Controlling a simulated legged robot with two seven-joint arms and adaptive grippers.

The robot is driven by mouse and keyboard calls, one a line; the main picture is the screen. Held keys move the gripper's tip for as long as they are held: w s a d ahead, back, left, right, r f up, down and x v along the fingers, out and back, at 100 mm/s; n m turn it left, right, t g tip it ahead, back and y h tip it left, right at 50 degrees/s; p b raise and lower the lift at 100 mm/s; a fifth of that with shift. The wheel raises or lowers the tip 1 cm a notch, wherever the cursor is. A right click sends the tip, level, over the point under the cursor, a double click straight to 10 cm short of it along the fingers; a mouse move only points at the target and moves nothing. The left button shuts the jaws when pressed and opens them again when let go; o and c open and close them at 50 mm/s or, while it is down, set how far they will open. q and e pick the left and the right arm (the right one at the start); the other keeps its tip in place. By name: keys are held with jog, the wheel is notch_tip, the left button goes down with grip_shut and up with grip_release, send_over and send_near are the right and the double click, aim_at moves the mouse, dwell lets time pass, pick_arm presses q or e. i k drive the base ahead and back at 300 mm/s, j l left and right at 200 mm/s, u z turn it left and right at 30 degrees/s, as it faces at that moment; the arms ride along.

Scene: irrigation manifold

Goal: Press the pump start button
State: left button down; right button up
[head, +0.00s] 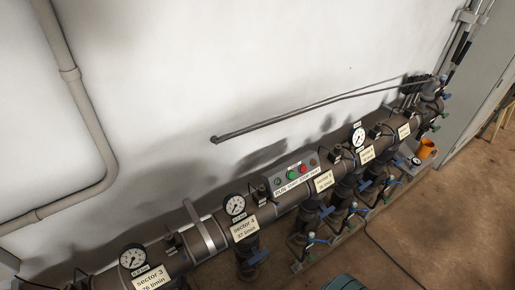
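The pump control box (296,181) is a small grey panel on the long dark manifold pipe, near the middle of the head view. A green button (291,175) sits on its face, with a red button (303,169) to its right. Smaller round parts sit at both ends of the row. The lettering below the buttons is small, but START and STOP seem to show, with START near the green button. Nothing touches or covers the box. Neither of my grippers is in view.
Pressure gauges (235,205) and sector labels (245,228) line the manifold pipe (285,201). Blue-handled valves (327,211) stand in front. A thin dark rod (300,110) runs along the white wall above. An orange mug (427,148) is at right.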

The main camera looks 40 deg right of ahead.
aim_at(291, 175)
jog(key=z, duration=1.65)
